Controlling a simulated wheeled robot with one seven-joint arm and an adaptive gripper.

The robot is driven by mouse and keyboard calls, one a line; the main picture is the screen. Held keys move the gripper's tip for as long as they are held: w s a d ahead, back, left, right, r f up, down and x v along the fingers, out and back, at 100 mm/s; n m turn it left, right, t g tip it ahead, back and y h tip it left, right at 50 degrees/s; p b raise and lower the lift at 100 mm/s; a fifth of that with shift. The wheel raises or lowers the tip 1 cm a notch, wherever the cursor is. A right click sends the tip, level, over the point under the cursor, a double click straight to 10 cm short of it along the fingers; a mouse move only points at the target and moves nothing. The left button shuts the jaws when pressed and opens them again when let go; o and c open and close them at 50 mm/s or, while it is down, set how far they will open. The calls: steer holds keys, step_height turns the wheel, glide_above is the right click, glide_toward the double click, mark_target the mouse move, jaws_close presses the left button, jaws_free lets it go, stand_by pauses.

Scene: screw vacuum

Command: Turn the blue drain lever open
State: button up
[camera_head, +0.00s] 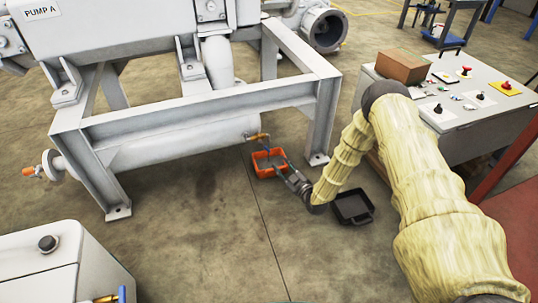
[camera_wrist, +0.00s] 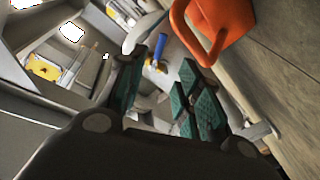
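The blue lever (camera_wrist: 156,52) shows in the wrist view, small, beyond the gap between my fingertips, with brass-yellow beside it. In the head view a brass-coloured drain valve (camera_head: 257,136) sticks out at the right end of the grey cylinder; its lever is too small to make out there. My gripper (camera_head: 281,166) is low, over the right edge of the orange tray, below and right of that valve. In the wrist view my gripper (camera_wrist: 164,62) is open, its teal-padded fingers apart with nothing between them. It appears apart from the lever.
A grey frame (camera_head: 210,124) surrounds the cylinder. A black tray (camera_head: 353,207) lies right of my gripper. Another blue handle (camera_head: 122,293) is at bottom left.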

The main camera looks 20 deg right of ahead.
mark_target(267, 149)
steer(key=b+x, duration=0.5)
steer(key=x, duration=0.4)
steer(key=shift+w+f, duration=0.1)
steer(key=shift+w+a, duration=0.25)
steer(key=shift+w, duration=0.4)
jaws_close()
